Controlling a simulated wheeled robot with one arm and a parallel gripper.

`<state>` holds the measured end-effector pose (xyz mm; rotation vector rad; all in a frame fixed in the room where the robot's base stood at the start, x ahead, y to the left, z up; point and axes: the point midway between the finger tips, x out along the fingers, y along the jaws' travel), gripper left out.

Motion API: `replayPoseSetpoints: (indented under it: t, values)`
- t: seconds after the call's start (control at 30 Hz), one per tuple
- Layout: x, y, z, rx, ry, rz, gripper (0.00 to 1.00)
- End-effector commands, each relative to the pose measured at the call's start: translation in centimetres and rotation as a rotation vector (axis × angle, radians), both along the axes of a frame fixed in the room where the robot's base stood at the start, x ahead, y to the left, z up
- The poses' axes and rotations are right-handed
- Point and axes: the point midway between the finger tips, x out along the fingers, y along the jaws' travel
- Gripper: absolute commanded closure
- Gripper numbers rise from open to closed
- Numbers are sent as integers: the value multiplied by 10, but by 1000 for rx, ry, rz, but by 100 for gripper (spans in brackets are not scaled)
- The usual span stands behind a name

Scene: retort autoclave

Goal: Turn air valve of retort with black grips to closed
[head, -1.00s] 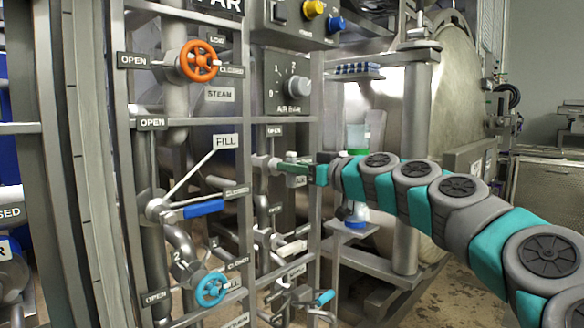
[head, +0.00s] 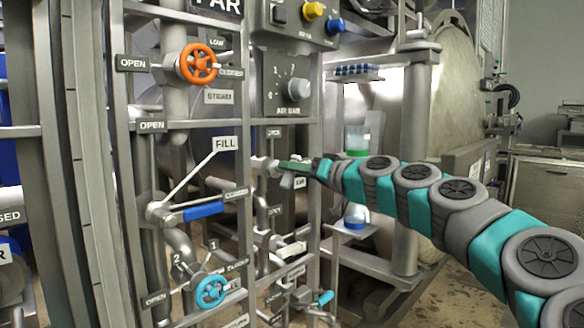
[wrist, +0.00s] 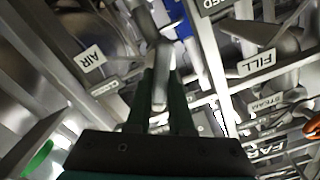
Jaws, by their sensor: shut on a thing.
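My gripper (head: 284,165) reaches in from the right to the pipe panel, by the AIR label (head: 300,183). In the wrist view its two dark green fingers (wrist: 160,100) are shut on a grey metal lever, the air valve handle (wrist: 161,70), which runs between them. In the head view the fingers hide most of this handle; the valve's pale pipe body (head: 260,164) shows just left of them. The AIR label also shows in the wrist view (wrist: 90,59). I cannot make out any black grips.
A fill valve with a blue lever (head: 203,211), an orange handwheel (head: 198,63) and a light blue handwheel (head: 212,290) are on the panel to the left. The air bar knob (head: 299,88) is above. A metal post (head: 413,160) stands behind my arm.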

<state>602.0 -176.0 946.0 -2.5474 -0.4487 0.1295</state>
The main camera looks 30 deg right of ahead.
Motion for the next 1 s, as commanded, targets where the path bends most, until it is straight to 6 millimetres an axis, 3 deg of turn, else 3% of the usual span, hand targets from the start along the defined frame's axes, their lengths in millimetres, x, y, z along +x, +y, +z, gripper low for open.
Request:
replayPoseSetpoints:
  t: [1.0]
  values:
    - [1,-4,-4,837,305,0,100]
